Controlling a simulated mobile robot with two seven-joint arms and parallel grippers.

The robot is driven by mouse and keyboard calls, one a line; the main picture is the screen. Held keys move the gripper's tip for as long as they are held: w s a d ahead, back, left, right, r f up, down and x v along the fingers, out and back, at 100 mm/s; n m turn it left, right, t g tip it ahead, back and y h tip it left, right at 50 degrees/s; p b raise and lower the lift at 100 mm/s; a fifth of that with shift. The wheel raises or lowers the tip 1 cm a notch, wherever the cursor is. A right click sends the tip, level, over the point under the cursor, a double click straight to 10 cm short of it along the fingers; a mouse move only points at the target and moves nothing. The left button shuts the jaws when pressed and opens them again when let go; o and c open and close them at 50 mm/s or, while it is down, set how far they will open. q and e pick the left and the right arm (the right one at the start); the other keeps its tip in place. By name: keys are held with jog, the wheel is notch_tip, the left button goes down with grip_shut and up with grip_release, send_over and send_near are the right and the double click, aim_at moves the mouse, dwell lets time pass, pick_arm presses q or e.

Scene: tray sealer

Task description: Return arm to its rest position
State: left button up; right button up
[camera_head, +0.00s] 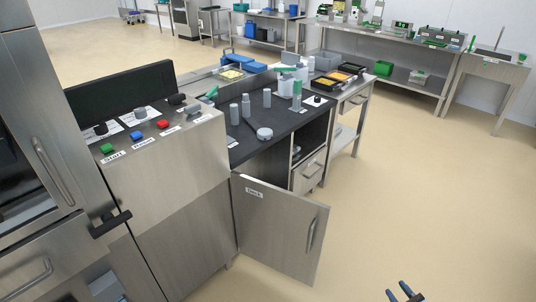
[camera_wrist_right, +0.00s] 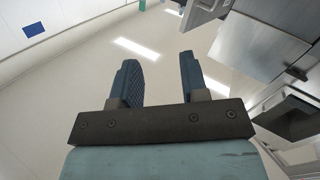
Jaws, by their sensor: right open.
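My right gripper (camera_head: 398,290) shows at the bottom edge of the head view, to the right of the open cabinet door, over bare floor. In the right wrist view my right gripper (camera_wrist_right: 158,62) is open, with its two dark blue fingers apart and nothing between them.
A steel cabinet door (camera_head: 278,232) stands open into the room. The control panel with green, blue and red buttons (camera_head: 136,135) is left of it. A dark worktop (camera_head: 255,148) holds several grey cylinders. A black handle (camera_head: 110,223) juts out at left. The floor (camera_head: 430,190) at right is clear.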

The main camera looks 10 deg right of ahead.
jog(key=w+d+r+n+y, duration=0.15)
jog(key=d+r, duration=0.25)
jog(key=d, duration=0.4)
jog(key=s+a+r+g, duration=0.3)
jog(key=s+a, duration=0.1)
jog(key=a, duration=0.5)
jog(key=s+a+r+n+g, duration=0.1)
jog(key=s+a+r+g, duration=0.2)
jog(key=a, duration=0.6)
jog(key=s+a+r+g, duration=0.25)
jog(key=s+a, duration=0.25)
jog(key=a, duration=0.4)
jog(key=w+a+r+m+t, duration=0.2)
jog(key=a+m, duration=0.3)
jog(key=a, duration=0.6)
pick_arm(q)
notch_tip(320, 180, up, 16)
jog(key=s+a+p, duration=0.1)
jog(key=p, duration=2.2)
jog(key=shift+s+a+y, duration=0.2)
jog(key=shift+a+y, duration=0.1)
jog(key=shift+a, duration=0.05)
pick_arm(e)
notch_tip(320, 180, up, 16)
jog(key=s+d, duration=0.1)
jog(key=d, duration=0.1)
jog(key=shift+s+h, duration=0.25)
jog(key=shift+h, duration=0.1)
